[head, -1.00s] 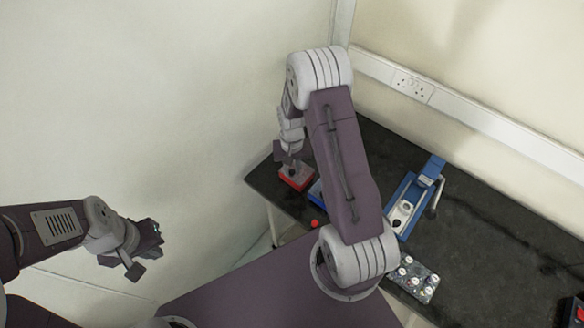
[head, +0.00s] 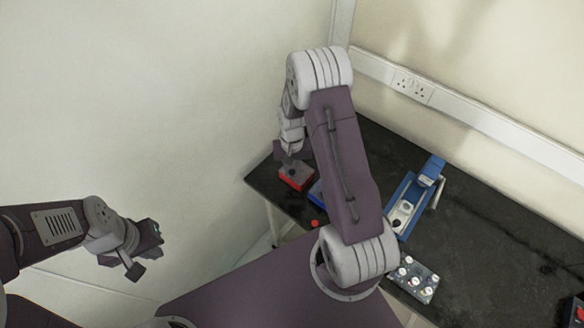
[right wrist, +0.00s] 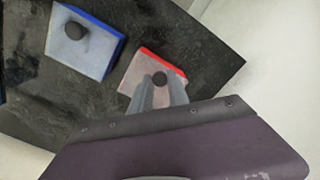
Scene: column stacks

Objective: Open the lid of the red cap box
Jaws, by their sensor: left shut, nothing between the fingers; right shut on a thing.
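The red cap box (head: 298,181) stands near the left corner of the dark bench. In the right wrist view its pale lid with a red edge (right wrist: 148,66) and dark round knob shows at the fingertips. My right gripper (right wrist: 159,88) is shut on the lid's knob, reaching it from above. I cannot tell whether the lid is raised off the box. My left gripper (head: 156,240) is shut and empty, off to the left, well away from the bench.
A blue box with a dark knob (right wrist: 92,48) stands beside the red one; my right arm partly hides it in the head view. A blue device (head: 408,205) and a tray of vials (head: 414,279) stand further right. A wall rises behind the bench.

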